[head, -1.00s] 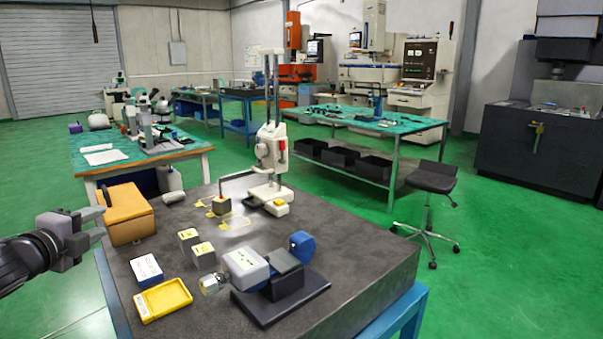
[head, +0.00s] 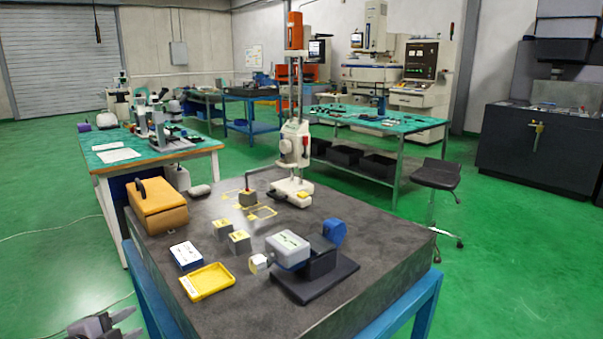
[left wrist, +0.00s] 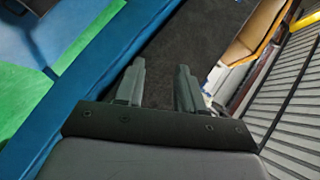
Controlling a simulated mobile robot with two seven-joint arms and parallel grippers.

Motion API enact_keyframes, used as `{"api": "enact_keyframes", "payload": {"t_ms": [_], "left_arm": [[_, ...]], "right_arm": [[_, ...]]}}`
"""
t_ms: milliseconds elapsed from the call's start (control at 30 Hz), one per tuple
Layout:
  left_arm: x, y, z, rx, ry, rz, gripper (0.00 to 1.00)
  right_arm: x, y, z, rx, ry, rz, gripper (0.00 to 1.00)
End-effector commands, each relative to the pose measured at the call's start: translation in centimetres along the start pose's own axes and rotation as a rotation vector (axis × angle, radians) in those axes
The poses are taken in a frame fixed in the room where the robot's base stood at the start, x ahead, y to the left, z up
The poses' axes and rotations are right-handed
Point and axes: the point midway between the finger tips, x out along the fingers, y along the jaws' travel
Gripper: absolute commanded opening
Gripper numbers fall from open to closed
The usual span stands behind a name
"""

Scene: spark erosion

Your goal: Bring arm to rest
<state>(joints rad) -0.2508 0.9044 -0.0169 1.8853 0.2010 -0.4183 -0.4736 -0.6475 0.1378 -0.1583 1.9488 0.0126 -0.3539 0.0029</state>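My left gripper (head: 128,322) is low at the bottom left corner of the head view, beside the stone-topped table (head: 385,235) and apart from it. In the left wrist view its two fingers (left wrist: 159,85) stand apart with nothing between them, so it is open and empty. Most of the left arm is out of the head view. My right gripper is not in view.
On the table are a tan case (head: 160,213), a yellow tray (head: 207,283), a blue-and-white box (head: 186,255), grey blocks (head: 239,242), a gauge stand (head: 293,150) and a device on a dark base (head: 318,283). Green floor (head: 50,240) is free at left.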

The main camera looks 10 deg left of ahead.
Motion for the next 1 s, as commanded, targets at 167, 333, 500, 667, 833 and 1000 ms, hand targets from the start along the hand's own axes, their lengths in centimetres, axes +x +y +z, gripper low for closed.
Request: {"api": "enact_keyframes", "payload": {"t_ms": [167,333,500,667,833,1000], "left_arm": [[-1.9,11.3,-2.4,-0.313,0.004,0.126,0.38],[-4.9,19.7,-5.7,-0.606,-0.02,0.218,0.38],[-8.1,25.6,-9.5,-0.871,-0.059,0.281,0.38],[-10.0,28.2,-11.9,-1.026,-0.089,0.308,0.38],[-10.6,29.1,-12.7,-1.08,-0.102,0.315,0.38],[-10.6,29.1,-12.7,-1.08,-0.101,0.316,0.38]], "right_arm": [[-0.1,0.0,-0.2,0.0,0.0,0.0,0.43],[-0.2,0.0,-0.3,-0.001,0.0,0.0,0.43],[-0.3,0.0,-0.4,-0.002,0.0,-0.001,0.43],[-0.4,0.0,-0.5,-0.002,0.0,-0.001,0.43],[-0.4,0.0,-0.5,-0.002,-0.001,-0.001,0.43],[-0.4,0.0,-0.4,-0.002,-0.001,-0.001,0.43]]}}
